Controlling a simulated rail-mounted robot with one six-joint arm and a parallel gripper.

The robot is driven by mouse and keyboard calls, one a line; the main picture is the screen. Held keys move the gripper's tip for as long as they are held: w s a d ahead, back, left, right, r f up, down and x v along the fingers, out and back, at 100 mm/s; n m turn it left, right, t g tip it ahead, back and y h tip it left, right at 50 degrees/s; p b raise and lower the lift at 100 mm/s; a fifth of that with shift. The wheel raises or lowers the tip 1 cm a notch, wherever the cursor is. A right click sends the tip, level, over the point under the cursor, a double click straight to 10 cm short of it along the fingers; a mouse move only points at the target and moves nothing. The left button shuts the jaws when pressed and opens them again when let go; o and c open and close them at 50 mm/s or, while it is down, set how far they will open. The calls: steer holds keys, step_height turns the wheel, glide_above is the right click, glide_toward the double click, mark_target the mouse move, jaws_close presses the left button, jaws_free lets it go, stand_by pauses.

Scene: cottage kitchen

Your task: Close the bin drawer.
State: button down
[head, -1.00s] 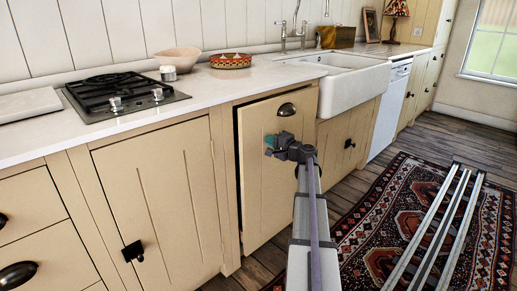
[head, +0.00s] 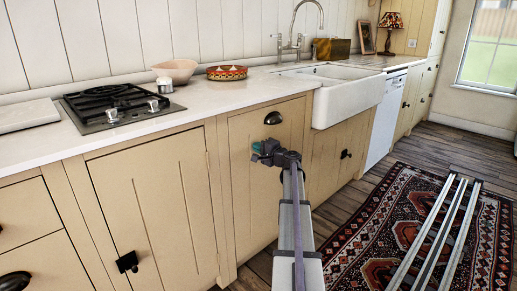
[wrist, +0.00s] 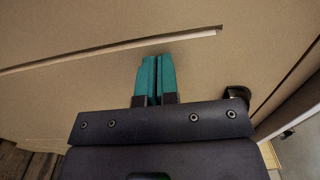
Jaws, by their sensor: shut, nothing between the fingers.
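The bin drawer (head: 243,190) is a tall cream panel with a dark cup handle (head: 273,118) near its top, between the hob cabinet and the sink. Its front looks flush, or almost flush, with the cabinet frame around it. My gripper (head: 256,149) is at the panel's upper part, below the handle. In the wrist view my gripper's teal fingers (wrist: 156,78) are together and empty, pointing at the cream panel face (wrist: 80,95). I cannot tell whether the fingertips touch the panel.
A white sink (head: 350,95) juts out right of the drawer. A cabinet door (head: 150,205) with a dark knob stands to the left. The worktop (head: 215,100) above holds a hob (head: 115,103) and bowls. A patterned rug (head: 375,215) lies on the floor.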

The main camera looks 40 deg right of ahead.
steer(key=s, duration=1.4)
steer(key=s+a+f+n+g+y, duration=0.1)
steer(key=a+f+n+g, duration=0.3)
steer(key=a, duration=0.6)
steer(key=s+a+f+n+g+y, duration=0.1)
steer(key=a+f+n+g+y, duration=0.15)
steer(key=a+f+g, duration=0.55)
steer(key=s+a+f+n+g, duration=0.1)
steer(key=a+f+n+g, duration=0.2)
steer(key=a, duration=0.9)
steer(key=s+a+n+g+h+p, duration=0.3)
steer(key=a+n, duration=0.6)
steer(key=a, duration=1.7)
step_height(320, 180, up, 37)
steer(key=d+p, duration=0.1)
steer(key=p, duration=3.5)
steer(key=shift+s+d, duration=0.15)
steer(key=shift+s, duration=0.2)
